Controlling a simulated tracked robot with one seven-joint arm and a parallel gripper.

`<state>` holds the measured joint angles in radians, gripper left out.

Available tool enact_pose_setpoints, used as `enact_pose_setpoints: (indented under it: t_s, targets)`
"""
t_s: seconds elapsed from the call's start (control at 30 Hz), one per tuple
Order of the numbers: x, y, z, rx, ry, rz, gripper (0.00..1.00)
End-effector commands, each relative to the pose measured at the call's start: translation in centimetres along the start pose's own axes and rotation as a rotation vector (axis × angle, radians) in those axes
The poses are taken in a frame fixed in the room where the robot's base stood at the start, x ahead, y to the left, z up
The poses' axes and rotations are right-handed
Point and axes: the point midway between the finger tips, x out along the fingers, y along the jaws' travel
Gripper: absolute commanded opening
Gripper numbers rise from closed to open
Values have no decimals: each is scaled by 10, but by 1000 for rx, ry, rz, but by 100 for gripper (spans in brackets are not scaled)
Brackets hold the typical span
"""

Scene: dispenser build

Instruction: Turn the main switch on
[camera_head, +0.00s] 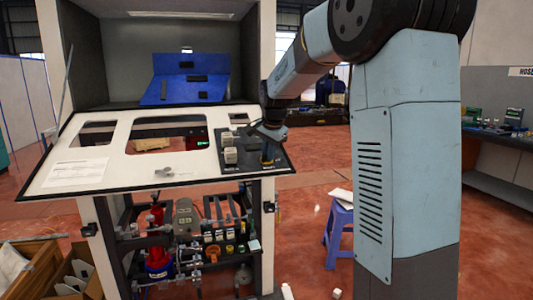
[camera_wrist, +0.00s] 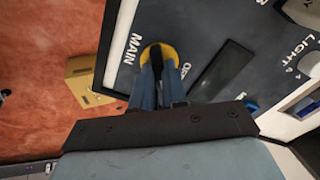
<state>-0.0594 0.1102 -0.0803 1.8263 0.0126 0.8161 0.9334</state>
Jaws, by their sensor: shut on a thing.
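The main switch (camera_wrist: 171,50) shows in the wrist view as a yellow round plate beside the white word MAIN on a dark panel (camera_wrist: 205,25). My gripper (camera_wrist: 158,66) is shut on the switch, and its blue fingers hide the knob and part of the plate. Lettering to the right of the fingers is partly covered. In the head view my gripper (camera_head: 267,152) points down at the right end of the sloping console, over the dark panel (camera_head: 235,164). The switch is mostly hidden there, and its setting cannot be told.
The white console (camera_head: 120,175) has cut-out windows and a paper sheet (camera_head: 76,172). Pale block-like controls (camera_head: 230,155) stand left of my gripper. A blue stool (camera_head: 338,232) stands right of the console. In the wrist view, a yellowish box (camera_wrist: 86,80) lies beyond the panel edge.

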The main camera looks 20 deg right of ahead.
Motion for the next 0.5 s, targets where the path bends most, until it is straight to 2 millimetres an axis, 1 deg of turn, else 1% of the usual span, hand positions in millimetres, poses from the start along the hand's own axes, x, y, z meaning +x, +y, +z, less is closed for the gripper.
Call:
enact_pose_setpoints:
  t_s: [0.3, 0.5]
  targets:
    - [0, 1, 2, 290, -2, 4, 0]
    - [0, 2, 1, 442, -1, 5, 0]
